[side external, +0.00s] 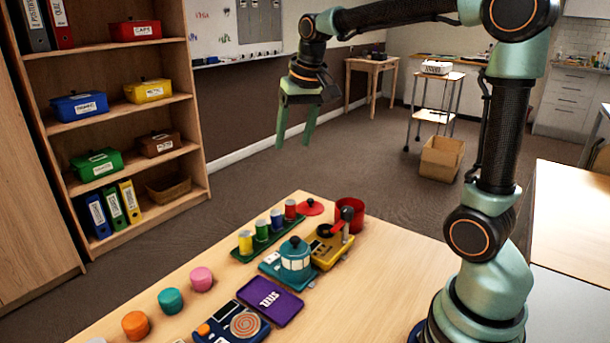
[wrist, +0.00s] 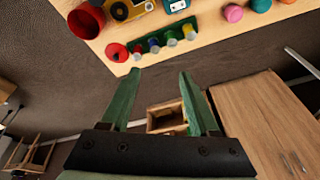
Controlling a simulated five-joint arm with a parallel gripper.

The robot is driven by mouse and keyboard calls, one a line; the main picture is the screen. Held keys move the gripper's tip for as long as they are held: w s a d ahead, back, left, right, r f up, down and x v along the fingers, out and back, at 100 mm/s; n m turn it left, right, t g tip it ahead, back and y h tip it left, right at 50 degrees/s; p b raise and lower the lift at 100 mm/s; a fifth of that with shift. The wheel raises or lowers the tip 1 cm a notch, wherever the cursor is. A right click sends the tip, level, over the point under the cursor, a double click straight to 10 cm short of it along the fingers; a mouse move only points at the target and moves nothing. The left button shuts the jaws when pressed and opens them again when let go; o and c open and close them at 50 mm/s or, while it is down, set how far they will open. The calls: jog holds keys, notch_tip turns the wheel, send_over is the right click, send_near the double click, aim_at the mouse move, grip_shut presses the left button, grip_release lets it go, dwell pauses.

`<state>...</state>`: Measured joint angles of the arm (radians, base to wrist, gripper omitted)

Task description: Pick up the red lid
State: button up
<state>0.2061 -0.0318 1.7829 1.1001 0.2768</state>
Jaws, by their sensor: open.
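The red lid (side external: 310,207) lies flat on the table at its far edge, a round disc with a small knob on top. It sits between the row of small jars and the red pot (side external: 350,213). In the wrist view the red lid (wrist: 117,52) is near the table's edge, beyond and left of my fingers, with the red pot (wrist: 86,20) to its left. My gripper (side external: 294,142) is open and empty, high above the floor beyond the table, its green fingers pointing down. In the wrist view the gripper (wrist: 158,75) shows both fingers apart with nothing between them.
Colored jars (side external: 262,230) stand on a green tray beside the lid. A yellow device (side external: 330,247), a teal lantern-like pot (side external: 295,254) and a purple tray (side external: 270,299) are nearer. A shelf (side external: 120,115) stands at left. Air around my gripper is clear.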

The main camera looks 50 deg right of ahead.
jog(key=w+d+f+m+g, duration=0.2)
jog(key=w+d+f+m, duration=0.2)
jog(key=w+d, duration=0.35)
jog(key=m+g, duration=0.1)
jog(key=m, duration=0.3)
send_near(310, 200)
jog(key=shift+y, duration=0.4)
jog(key=f, duration=0.8)
jog(key=shift+w+d+f, duration=0.1)
jog(key=shift+d+f, duration=0.2)
jog(key=shift+d, duration=0.05)
grip_shut()
